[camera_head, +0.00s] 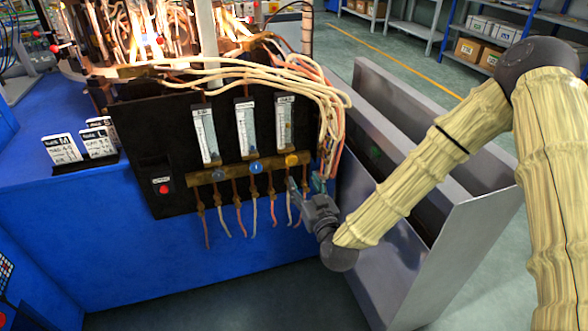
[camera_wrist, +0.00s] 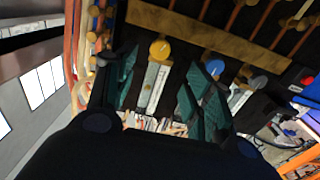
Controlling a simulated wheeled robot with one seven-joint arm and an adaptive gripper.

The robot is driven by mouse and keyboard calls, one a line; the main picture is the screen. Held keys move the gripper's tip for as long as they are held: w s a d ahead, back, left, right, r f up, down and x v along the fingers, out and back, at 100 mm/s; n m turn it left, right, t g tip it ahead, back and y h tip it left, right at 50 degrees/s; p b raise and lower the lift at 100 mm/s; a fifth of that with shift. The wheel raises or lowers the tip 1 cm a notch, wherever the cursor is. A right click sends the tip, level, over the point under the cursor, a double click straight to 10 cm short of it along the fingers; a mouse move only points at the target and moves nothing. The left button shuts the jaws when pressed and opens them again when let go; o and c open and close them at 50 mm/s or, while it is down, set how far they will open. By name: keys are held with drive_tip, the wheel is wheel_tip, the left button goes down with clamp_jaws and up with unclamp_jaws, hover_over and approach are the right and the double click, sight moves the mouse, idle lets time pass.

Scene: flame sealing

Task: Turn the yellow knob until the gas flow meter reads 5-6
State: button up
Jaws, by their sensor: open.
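The yellow knob (camera_head: 291,160) is at the right end of a brass bar on the black panel, below the right-hand flow meter (camera_head: 285,122). Its scale is too small to read. My gripper (camera_head: 304,184) is open and empty, just below and right of the knob in the head view. In the wrist view, the yellow knob (camera_wrist: 160,48) shows between and beyond the green fingertips of my gripper (camera_wrist: 163,68), apparently apart from them. The flow meter (camera_wrist: 153,86) shows between the fingers, partly hidden lower down.
A blue knob (camera_head: 256,167) and a grey knob (camera_head: 218,175) sit left of the yellow one. Tubes hang below the brass bar (camera_head: 235,172). Pale hoses (camera_head: 300,82) run down the panel's right side. A grey metal bin (camera_head: 440,262) stands to the right. Flames burn above.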

sight(292, 162)
drive_tip(key=x, duration=1)
drive_tip(key=shift+f, duration=0.1)
drive_tip(key=c, duration=1)
drive_tip(key=shift+n, duration=0.3)
